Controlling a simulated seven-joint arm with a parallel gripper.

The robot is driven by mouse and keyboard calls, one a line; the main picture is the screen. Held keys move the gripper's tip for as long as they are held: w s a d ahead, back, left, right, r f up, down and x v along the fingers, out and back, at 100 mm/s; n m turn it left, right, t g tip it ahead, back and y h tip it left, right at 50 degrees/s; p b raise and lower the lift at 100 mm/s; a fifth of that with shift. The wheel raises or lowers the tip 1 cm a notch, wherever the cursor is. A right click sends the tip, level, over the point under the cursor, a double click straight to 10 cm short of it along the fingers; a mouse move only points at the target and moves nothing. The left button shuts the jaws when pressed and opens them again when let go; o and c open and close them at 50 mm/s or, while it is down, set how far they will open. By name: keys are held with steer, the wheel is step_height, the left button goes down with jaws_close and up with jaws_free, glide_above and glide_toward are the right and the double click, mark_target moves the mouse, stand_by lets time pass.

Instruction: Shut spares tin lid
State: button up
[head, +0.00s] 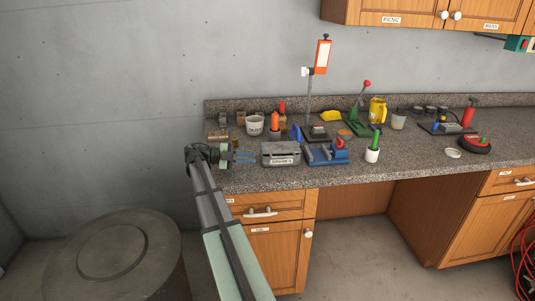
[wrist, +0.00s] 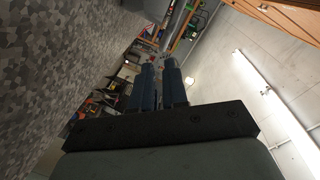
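The spares tin (head: 281,154) is a grey box with a white label on its front. It stands near the front edge of the granite counter. Its lid is too small in the head view for me to tell how far open it is. My gripper (head: 246,157) has blue fingers and is just left of the tin, pointing right towards it and apart from it. In the wrist view the two fingers (wrist: 160,88) have a narrow gap between them and hold nothing. I cannot make out the tin clearly in the wrist view.
A blue vise-like tool (head: 325,155) stands close to the tin's right, then a white cup with a green handle (head: 372,153). A white tub (head: 254,125) and an orange-topped item (head: 275,122) stand behind. An orange-headed stand (head: 320,58) rises at the back.

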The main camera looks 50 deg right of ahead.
steer(key=n, duration=0.1)
steer(key=t+y, duration=0.1)
steer(key=d+n+t+y, duration=0.1)
steer(key=shift+s+d+r+n, duration=0.1)
steer(key=shift+s+r+n, duration=0.2)
steer(key=shift+s, duration=0.1)
jaws_close()
steer(key=n+t, duration=0.1)
steer(key=n+t+y, duration=0.1)
steer(key=shift+d+r+n+y, duration=0.15)
steer(key=shift+r+n+y, duration=0.05)
steer(key=shift+n+y, duration=0.1)
steer(key=shift+w+r+n+t+y, duration=0.2)
steer(key=shift+n+t+y, duration=0.2)
steer(key=shift+n+t, duration=0.15)
steer(key=s+d+r+n+t+y, duration=0.2)
steer(key=s+d+r+t+y, duration=0.2)
steer(key=s+r, duration=0.15)
steer(key=n+t+y, duration=0.2)
steer(key=n+t, duration=0.1)
steer(key=t, duration=0.1)
glide_toward(284, 157)
steer(key=f, duration=0.6)
steer(key=shift+w+d+f, duration=0.35)
